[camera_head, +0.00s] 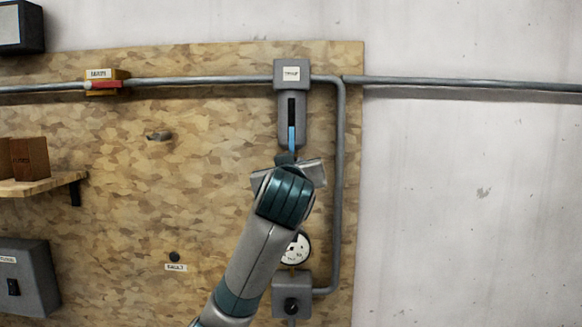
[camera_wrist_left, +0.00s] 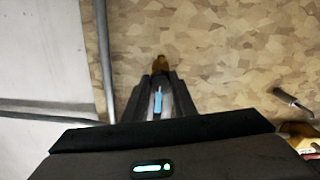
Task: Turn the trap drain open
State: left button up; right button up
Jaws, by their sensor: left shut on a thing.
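The trap (camera_head: 292,74) is a grey labelled box on the pipe, with a grey body below it. A slot in that body is dark above and blue (camera_head: 291,137) at the bottom. My left gripper (camera_head: 286,160) is just under the body, its fingertips mostly hidden by my wrist. In the left wrist view, which is turned upside down, the left gripper (camera_wrist_left: 161,72) is shut on a small brass piece, the trap drain (camera_wrist_left: 160,60). The blue slot (camera_wrist_left: 158,103) shows between the fingers. How far the drain is turned cannot be told. My right gripper is not in view.
A grey pipe (camera_head: 340,190) runs down close right of my wrist. A gauge (camera_head: 297,248) and a grey box with a black knob (camera_head: 291,305) are below, partly behind my arm. A shelf (camera_head: 50,186) is further left.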

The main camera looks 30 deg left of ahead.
pick_arm(q)
jog(key=shift+m, duration=0.5)
jog(key=shift+a+m, duration=0.1)
jog(key=shift+m, duration=8.3)
jog(key=o, duration=1)
jog(key=shift+o, duration=0.2)
jog(key=shift+s, duration=0.15)
